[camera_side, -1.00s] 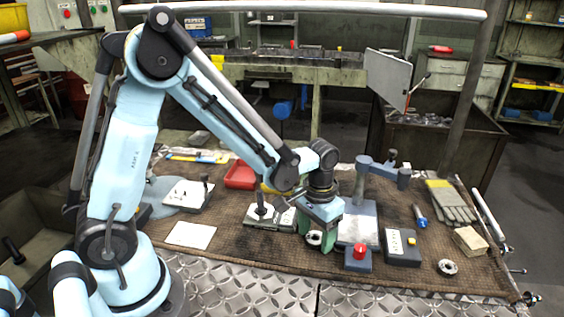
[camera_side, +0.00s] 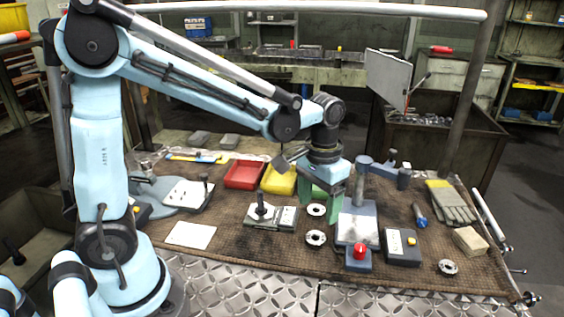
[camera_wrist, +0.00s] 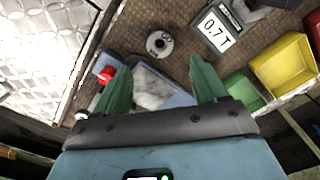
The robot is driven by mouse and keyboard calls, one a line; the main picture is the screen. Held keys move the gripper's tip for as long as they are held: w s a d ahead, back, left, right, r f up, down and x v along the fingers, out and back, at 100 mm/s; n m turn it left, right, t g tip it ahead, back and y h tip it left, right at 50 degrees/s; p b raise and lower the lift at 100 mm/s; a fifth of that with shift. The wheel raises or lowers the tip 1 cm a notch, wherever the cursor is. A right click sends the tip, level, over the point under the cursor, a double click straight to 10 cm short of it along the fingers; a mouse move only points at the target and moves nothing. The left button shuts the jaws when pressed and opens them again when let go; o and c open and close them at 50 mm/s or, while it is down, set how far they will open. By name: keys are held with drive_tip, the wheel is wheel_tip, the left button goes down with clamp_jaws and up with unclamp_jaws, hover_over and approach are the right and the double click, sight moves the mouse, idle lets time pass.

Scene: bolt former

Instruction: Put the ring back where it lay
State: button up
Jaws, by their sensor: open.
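A pale metal ring (camera_side: 315,238) lies flat on the brown mat, left of the blue press stand's plate. A third ring (camera_side: 447,266) lies alone at the front right. My gripper (camera_side: 323,204) is open and raised, its green fingers pointing down, with nothing seen between them. In the wrist view the fingers (camera_wrist: 161,88) are spread wide, and one ring (camera_wrist: 159,43) lies on the mat beyond them.
The gauge (camera_side: 270,216), reading 0.7 T in the wrist view, stands left of the rings. The press stand (camera_side: 360,228) and red button (camera_side: 360,251) are to the right. Red (camera_side: 245,175) and yellow (camera_side: 279,180) bins stand behind.

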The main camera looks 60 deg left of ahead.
drive_tip(key=s+a+r+m+t, duration=0.1)
drive_tip(key=s+a+r+t, duration=0.2)
drive_tip(key=s+t, duration=0.4)
drive_tip(key=shift+s+r, duration=0.2)
drive_tip(key=shift+r, duration=0.7)
